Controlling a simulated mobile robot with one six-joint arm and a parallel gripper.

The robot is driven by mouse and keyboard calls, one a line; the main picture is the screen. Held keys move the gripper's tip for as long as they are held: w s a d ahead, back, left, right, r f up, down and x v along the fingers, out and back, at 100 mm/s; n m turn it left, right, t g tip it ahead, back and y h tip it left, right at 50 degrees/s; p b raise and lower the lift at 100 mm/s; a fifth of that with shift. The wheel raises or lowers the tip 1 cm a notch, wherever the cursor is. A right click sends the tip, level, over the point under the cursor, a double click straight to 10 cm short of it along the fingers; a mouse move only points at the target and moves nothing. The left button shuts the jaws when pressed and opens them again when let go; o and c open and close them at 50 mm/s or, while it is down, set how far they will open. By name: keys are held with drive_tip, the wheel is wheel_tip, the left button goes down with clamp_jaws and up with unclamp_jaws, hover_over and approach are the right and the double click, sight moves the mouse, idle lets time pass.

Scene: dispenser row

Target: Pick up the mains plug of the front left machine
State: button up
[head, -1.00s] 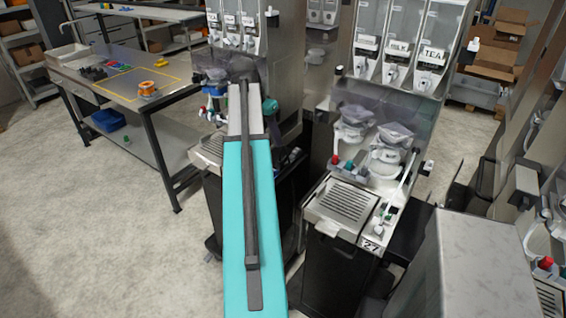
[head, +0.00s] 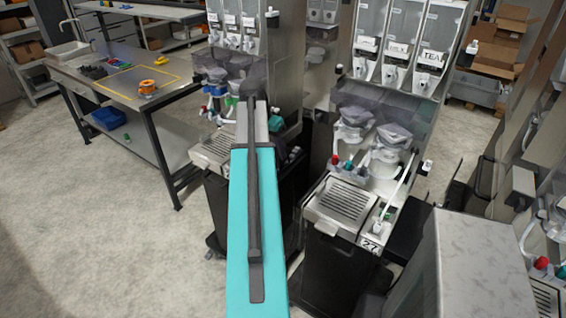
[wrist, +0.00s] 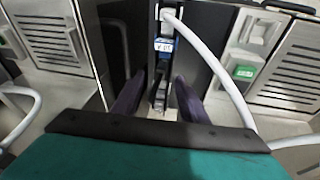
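My gripper (wrist: 160,98) is open in the wrist view, its two dark fingers apart with a narrow gap between machines beyond them. I cannot make out the mains plug for certain. In the head view my arm reaches toward the gap between the left machine (head: 214,150) and the machine marked 27 (head: 347,203); it hides my fingertips.
Drip grilles (wrist: 52,38) flank the gap in the wrist view. A grey marble-topped block (head: 480,250) stands at the right front in the head view. A workbench (head: 150,107) stands at the left, with open floor (head: 90,220) before it.

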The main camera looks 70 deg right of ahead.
sight(280, 160)
drive_tip(key=shift+f, duration=0.1)
drive_tip(key=shift+p+x, duration=0.9)
drive_tip(key=shift+x, duration=0.3)
drive_tip(key=shift+p+x, duration=0.35)
drive_tip(key=shift+x, duration=0.95)
drive_tip(key=shift+s+d, duration=0.1)
drive_tip(key=shift+d, duration=0.1)
clamp_jaws()
